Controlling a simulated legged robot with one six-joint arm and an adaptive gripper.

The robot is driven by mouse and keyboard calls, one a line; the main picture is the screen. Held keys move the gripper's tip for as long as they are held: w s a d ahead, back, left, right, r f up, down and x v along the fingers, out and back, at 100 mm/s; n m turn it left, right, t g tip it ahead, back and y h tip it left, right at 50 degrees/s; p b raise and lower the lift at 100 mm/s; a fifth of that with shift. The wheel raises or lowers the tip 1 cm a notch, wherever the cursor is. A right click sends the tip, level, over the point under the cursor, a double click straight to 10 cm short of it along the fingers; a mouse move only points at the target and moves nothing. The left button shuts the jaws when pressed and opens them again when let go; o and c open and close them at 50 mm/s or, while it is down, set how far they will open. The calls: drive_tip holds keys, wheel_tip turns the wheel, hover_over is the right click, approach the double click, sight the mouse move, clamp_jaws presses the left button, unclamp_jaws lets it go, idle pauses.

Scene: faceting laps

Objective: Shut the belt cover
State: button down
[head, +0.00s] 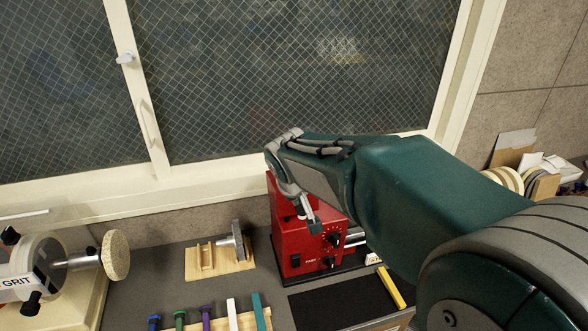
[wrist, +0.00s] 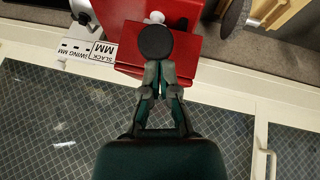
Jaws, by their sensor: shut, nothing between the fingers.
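A red machine housing (head: 288,241) with black knobs on its front stands against the wall below the window, partly hidden by my arm. In the wrist view, a red panel (wrist: 190,52) of the machine has a round black knob (wrist: 155,42) on it; this panel may be the belt cover, but I cannot tell how far open it is. My gripper (head: 312,222) is in front of the housing in the head view. In the wrist view my gripper (wrist: 160,70) is shut and empty, its fingertips at the black knob's edge; contact is unclear.
A wooden stand (head: 222,270) with a metal piece sits left of the machine. A grit wheel machine (head: 40,270) stands far left. Coloured sticks (head: 207,318) are at the front. A black mat (head: 335,300) lies before the machine. A white label (wrist: 103,52) shows in the wrist view.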

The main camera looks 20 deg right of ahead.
drive_tip(key=f, duration=0.1)
drive_tip(key=s+f, duration=0.1)
drive_tip(key=f, duration=0.1)
drive_tip(key=s+f, duration=0.1)
drive_tip(key=f, duration=0.1)
drive_tip(key=shift+s+d, duration=0.1)
drive_tip(key=shift+s, duration=0.15)
drive_tip(key=s+f+v, duration=0.1)
drive_tip(key=v, duration=1.2)
drive_tip(key=s+d+f+m+y, duration=0.1)
drive_tip(key=s+d+f+y, duration=0.1)
drive_tip(key=s, duration=1.1)
drive_tip(key=shift+f+m, duration=0.3)
drive_tip(key=shift+f, duration=0.2)
drive_tip(key=shift+s, duration=0.1)
